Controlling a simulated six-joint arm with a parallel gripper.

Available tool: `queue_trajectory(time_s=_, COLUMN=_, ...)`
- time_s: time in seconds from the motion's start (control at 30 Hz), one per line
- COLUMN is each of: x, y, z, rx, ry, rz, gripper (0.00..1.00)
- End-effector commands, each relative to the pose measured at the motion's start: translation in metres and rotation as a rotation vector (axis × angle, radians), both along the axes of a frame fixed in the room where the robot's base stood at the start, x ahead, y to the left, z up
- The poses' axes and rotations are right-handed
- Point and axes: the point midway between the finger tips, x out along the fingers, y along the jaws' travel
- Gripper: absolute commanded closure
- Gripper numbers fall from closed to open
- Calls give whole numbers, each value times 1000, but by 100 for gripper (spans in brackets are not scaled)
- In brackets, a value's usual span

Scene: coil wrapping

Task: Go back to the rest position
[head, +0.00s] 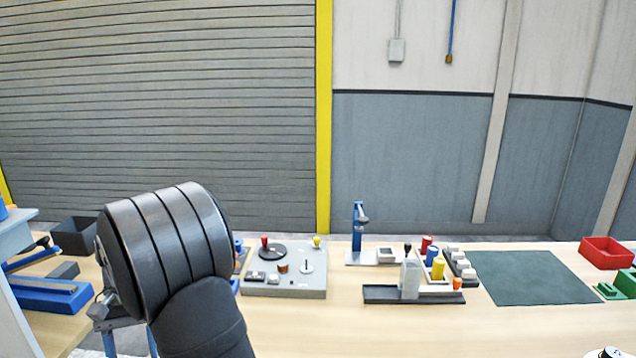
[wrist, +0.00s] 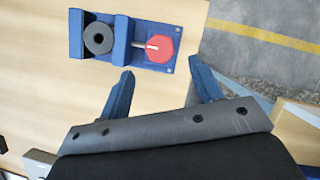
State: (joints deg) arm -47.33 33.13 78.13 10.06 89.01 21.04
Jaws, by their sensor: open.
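My gripper (wrist: 158,97) shows in the wrist view with its two blue fingers spread apart and nothing between them. It hangs over the edge of the wooden table (wrist: 60,85). Beyond the fingertips a blue fixture (wrist: 123,38) lies on the table, apart from them. It holds a dark grey ring-shaped coil (wrist: 99,38) at its left and has a red hexagonal knob (wrist: 159,45) at its right. In the head view my dark arm fills the left foreground, and my gripper is not visible there.
In the head view a grey board (head: 290,290) with knobs stands on the table (head: 400,325). Right of it are a blue stand (head: 358,228), coloured cylinders (head: 432,256), a dark green mat (head: 535,278) and a red bin (head: 606,252). The front of the table is mostly clear.

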Motion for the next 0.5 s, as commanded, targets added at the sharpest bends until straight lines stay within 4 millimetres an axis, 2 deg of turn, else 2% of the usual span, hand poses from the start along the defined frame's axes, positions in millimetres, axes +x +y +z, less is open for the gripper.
queue_trajectory(time_s=0.2, x=17, y=6, z=41, rx=2, ry=-2, rz=-1, gripper=41)
queue_trajectory(time_s=0.5, x=36, y=13, z=89, rx=1, ry=-2, rz=-1, gripper=41)
